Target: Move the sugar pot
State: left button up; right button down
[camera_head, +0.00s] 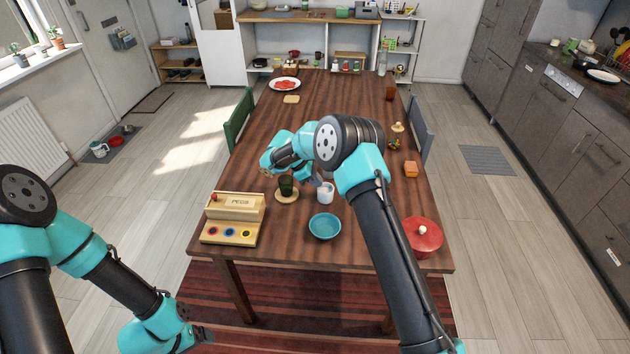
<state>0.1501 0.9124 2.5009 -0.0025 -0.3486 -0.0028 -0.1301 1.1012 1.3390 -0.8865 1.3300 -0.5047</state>
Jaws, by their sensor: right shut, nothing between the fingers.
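A small white pot (325,193), which looks like the sugar pot, stands upright on the wooden table (300,255) behind a blue bowl (325,227). I cannot see its contents. My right gripper (317,181) is shut and empty, close to the white pot's upper left side. Whether it touches the pot is too small to tell, and my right arm partly covers this area. My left gripper (197,334) is low at the bottom of the view, off the table's front left, and its fingers are unclear.
A dark green cup (286,186) stands on a round coaster left of the pot. A wooden box with coloured buttons (232,220) is at the front left. The table's middle back is mostly clear.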

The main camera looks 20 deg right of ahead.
jog(key=v, duration=1.7)
jog(key=shift+a+r, duration=0.1)
jog(key=shift+r, duration=0.05)
